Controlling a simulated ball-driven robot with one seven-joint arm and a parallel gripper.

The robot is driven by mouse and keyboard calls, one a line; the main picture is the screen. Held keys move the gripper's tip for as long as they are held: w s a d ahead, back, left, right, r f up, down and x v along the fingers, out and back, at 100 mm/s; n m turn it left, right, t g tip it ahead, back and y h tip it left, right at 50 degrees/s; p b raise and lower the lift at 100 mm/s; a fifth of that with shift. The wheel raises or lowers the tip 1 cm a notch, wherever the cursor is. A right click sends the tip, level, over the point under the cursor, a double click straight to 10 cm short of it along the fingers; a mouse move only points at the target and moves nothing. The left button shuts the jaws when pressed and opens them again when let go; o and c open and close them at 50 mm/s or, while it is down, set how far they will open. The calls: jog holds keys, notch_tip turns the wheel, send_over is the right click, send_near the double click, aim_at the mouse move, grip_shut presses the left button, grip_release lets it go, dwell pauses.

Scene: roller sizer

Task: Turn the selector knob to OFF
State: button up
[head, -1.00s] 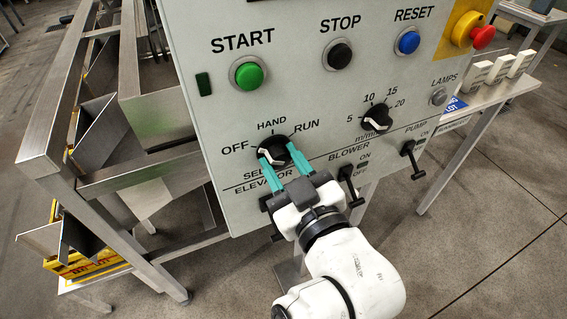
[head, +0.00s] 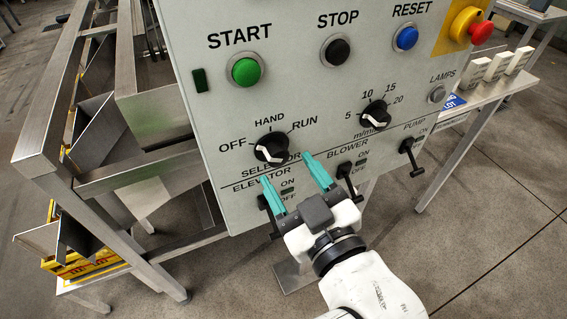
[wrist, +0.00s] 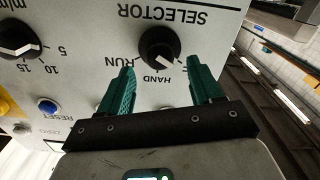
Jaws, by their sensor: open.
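The selector knob (head: 272,149) is a round black knob with a white mark, low on the grey panel, with OFF to its left, HAND above and RUN to its upper right. In the head view the white mark slants from the knob's left side to its lower right; I cannot tell for certain which label it points at. My gripper (head: 291,170) is open and empty, its teal fingers apart, below and right of the knob and clear of it. In the wrist view the knob (wrist: 160,46) shows upside down beyond the gap between the fingers (wrist: 160,80).
The ELEVATOR (head: 264,202), BLOWER (head: 345,172) and PUMP (head: 409,147) levers stick out near my gripper. A dial (head: 374,114), green START (head: 245,71), black STOP (head: 337,50) and blue RESET (head: 406,38) buttons and a red emergency button (head: 481,33) share the panel.

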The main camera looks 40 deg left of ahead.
jog(key=v, duration=0.7)
jog(key=shift+b, duration=0.35)
jog(key=shift+d+f, duration=0.1)
jog(key=shift+d, duration=0.05)
jog(key=w+d+f+m+h+p, duration=0.35)
jog(key=d+f+m+h, duration=0.55)
jog(key=d+f, duration=0.95)
jog(key=s+d+f+m+g+h+p, duration=0.1)
jog(key=s+d+f+m+g+h, duration=0.2)
jog(key=s+d, duration=0.4)
jog(key=s+d+f+m+g+h+p, duration=0.1)
jog(key=s+d+f+m+g+h, duration=0.2)
jog(key=s+d, duration=0.5)
jog(key=d+f+m+h, duration=0.1)
jog(key=d+m, duration=0.1)
jog(key=d, duration=0.5)
jog(key=shift+s+f+h, duration=0.3)
jog(key=shift+s+h, duration=0.05)
jog(key=shift+h, duration=0.05)
